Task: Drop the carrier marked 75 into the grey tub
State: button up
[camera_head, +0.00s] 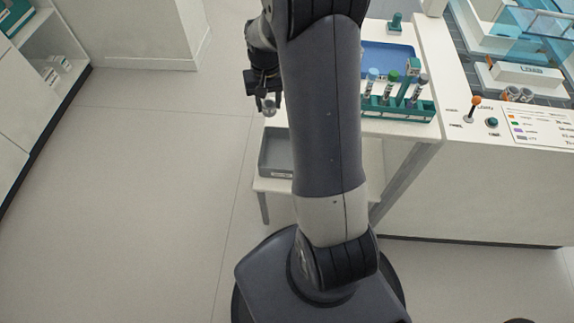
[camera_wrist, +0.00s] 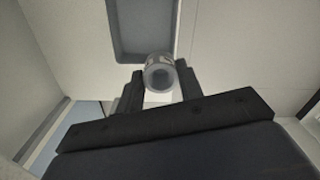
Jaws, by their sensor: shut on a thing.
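My gripper (camera_wrist: 160,84) is shut on a small grey, round, hollow carrier (camera_wrist: 159,72), held between its two fingers in the wrist view. A dark mark shows on its side, but I cannot read it. In the head view the carrier (camera_head: 269,106) hangs below my gripper (camera_head: 264,95), in the air left of the table. The grey tub (camera_head: 273,153) stands on a low white stand, partly hidden behind my arm. In the wrist view the tub (camera_wrist: 114,40) lies just beyond the carrier, and its visible floor is empty.
A green rack (camera_head: 400,108) with several capped tubes stands on the white table, in front of a blue tray (camera_head: 388,57). A console with an orange-topped lever (camera_head: 475,103) is at the right. Open floor lies to the left.

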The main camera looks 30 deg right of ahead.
jog(key=d+f+m+b, duration=0.1)
jog(key=d+f+b, duration=0.1)
jog(key=f+b, duration=0.5)
jog(key=s+d+f+m+b, duration=0.1)
jog(key=d+f+b, duration=0.2)
jog(key=f+b, duration=0.4)
notch_tip(320, 180, down, 4)
jog(key=shift+s, duration=0.3)
jog(key=shift+d, duration=0.1)
jog(key=o, duration=0.9)
jog(key=shift+c, duration=0.2)
notch_tip(320, 180, up, 11)
jog(key=p, duration=0.4)
jog(key=shift+f, duration=0.2)
